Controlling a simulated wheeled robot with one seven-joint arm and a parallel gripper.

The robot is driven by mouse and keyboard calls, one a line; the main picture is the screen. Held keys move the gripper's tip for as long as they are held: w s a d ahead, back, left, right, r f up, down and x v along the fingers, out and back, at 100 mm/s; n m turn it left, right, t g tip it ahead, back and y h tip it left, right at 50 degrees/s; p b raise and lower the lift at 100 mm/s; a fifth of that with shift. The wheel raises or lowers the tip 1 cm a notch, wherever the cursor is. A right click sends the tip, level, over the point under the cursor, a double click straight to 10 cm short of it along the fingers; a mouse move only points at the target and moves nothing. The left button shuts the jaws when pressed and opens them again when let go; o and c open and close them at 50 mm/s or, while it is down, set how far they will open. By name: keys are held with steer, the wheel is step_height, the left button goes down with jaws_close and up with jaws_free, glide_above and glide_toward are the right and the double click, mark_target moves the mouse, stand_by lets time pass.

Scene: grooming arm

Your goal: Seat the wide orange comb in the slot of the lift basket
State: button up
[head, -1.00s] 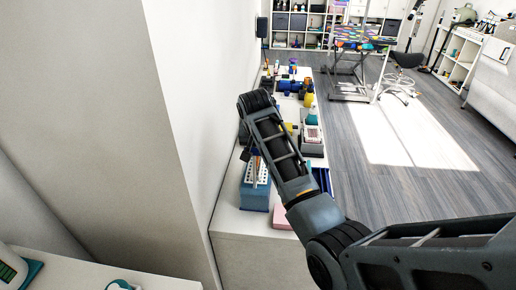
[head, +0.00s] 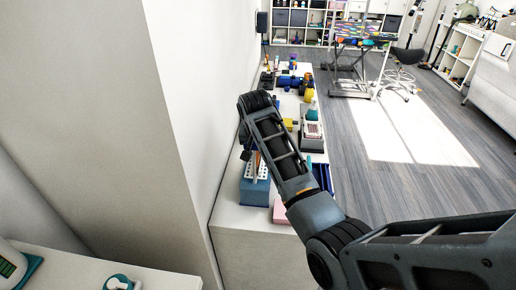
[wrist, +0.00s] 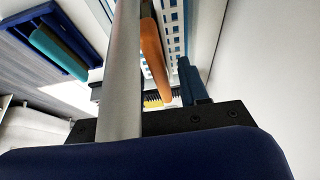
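The wide orange comb (wrist: 153,48) shows in the wrist view as a smooth orange bar beside a grey metal bar. My gripper (wrist: 155,115) is seen from behind its dark palm; its fingertips and any contact with the comb cannot be made out. In the head view my arm hides most of the gripper, and a small orange sliver (head: 254,163) shows below the wrist, over a blue box with a white perforated top (head: 256,190). The white perforated top (wrist: 177,40) is beyond the comb in the wrist view. I cannot tell for sure which thing is the lift basket.
A long white counter (head: 235,222) runs along the wall (head: 190,100), with a pink block (head: 284,213) and several coloured items farther back. A dark blue tray (wrist: 62,22) holds a teal object (wrist: 57,52).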

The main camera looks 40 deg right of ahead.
steer(key=shift+o, duration=0.3)
steer(key=shift+b+v, duration=0.4)
steer(key=shift+v, duration=3.5)
